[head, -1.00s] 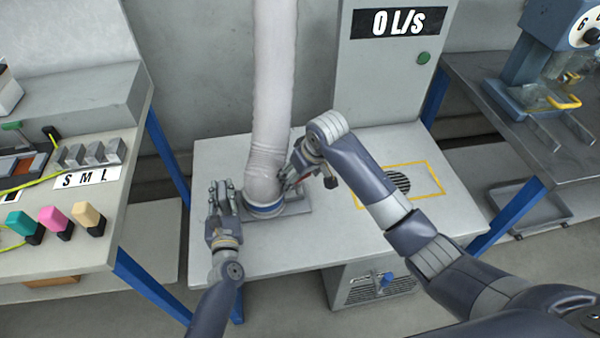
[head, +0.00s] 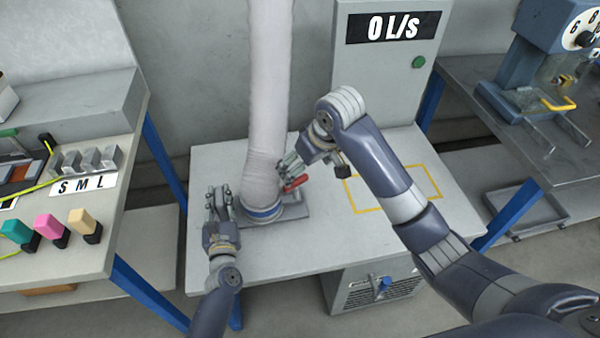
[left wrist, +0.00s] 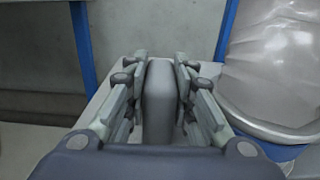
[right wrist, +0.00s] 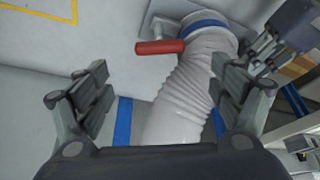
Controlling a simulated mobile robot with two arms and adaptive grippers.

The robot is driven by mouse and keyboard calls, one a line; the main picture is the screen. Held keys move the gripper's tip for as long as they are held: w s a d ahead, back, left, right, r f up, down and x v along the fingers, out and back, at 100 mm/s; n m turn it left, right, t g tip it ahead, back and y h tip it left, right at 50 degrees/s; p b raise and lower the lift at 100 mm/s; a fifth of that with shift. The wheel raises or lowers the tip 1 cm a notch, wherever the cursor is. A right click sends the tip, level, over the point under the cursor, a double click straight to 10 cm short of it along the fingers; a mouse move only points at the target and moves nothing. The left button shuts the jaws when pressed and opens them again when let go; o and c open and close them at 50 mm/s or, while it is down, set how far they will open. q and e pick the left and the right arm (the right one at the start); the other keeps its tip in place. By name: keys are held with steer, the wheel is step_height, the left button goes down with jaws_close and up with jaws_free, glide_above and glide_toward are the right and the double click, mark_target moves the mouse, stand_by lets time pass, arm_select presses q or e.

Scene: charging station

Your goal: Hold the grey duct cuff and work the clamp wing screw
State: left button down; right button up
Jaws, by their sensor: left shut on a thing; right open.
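The pale flexible duct (head: 267,110) hangs down to a blue-banded cuff (head: 263,212) on a grey base plate. My left gripper (head: 217,197) is beside the cuff, on its left. In the left wrist view it is shut on a grey upright block (left wrist: 158,100), with the duct's rim (left wrist: 270,128) close to the right. A red bar handle (head: 295,184), which looks like the wing screw, sticks out right of the cuff; it also shows in the right wrist view (right wrist: 160,47). My right gripper (head: 289,166) is open and empty, just above this handle.
The grey bench (head: 225,258) has free room in front of the cuff and inside the yellow outline (head: 405,207). A cabinet (head: 388,95) reading 0 L/s stands behind. Coloured blocks (head: 48,227) lie on the left table, and a blue machine stands at the right.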

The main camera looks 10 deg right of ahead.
steer(key=shift+v, duration=1.5)
arm_select(q)
steer(key=c, duration=1.3)
jaws_free()
